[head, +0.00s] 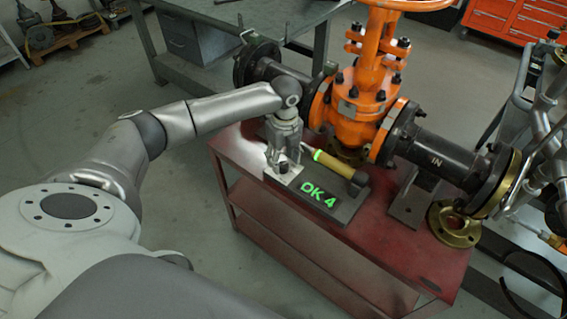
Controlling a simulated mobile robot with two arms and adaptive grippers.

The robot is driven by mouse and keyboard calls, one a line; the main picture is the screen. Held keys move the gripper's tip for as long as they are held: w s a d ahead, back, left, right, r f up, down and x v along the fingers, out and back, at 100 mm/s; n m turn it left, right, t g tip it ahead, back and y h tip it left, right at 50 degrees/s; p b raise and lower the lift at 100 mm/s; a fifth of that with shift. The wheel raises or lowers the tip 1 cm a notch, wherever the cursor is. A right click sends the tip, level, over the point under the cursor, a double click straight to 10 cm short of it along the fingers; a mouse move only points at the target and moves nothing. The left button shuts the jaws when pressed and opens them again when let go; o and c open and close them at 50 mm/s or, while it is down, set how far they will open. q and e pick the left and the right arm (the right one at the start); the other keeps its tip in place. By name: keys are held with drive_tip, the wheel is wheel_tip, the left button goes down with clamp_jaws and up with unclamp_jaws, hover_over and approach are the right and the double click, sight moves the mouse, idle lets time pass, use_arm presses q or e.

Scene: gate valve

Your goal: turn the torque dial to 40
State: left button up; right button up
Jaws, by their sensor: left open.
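A grey block (340,212) lies on the red table, with a dark display (322,197) showing green characters that look like "OK 4". A yellow cylindrical tool handle (338,166) with a glowing green ring and a dark end rests along the block's far side. I cannot make out a dial or its scale. My left gripper (284,168) points down over the block's left end, beside the handle's thin metal tip. It is open, and a pale plate shows below it. I cannot tell if its fingers touch anything.
An orange gate valve (366,98) with dark flanged pipes stands behind the block. A brass ring (453,222) lies at the right of the red table (300,245). The table front is clear.

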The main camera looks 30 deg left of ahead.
sight(283, 167)
use_arm(q)
drive_tip(key=shift+f, duration=1.2)
drive_tip(key=c, duration=1)
drive_tip(key=shift+r+p, duration=0.1)
drive_tip(key=shift+p, duration=0.35)
drive_tip(key=shift+c, duration=0.2)
drive_tip(key=n+p, duration=0.5)
drive_tip(key=p, duration=0.1)
drive_tip(key=shift+r+p, duration=0.15)
drive_tip(key=shift+p, duration=0.2)
drive_tip(key=shift+f+n+p, duration=0.2)
drive_tip(key=shift+n+p, duration=1.2)
drive_tip(key=shift+n, duration=0.4)
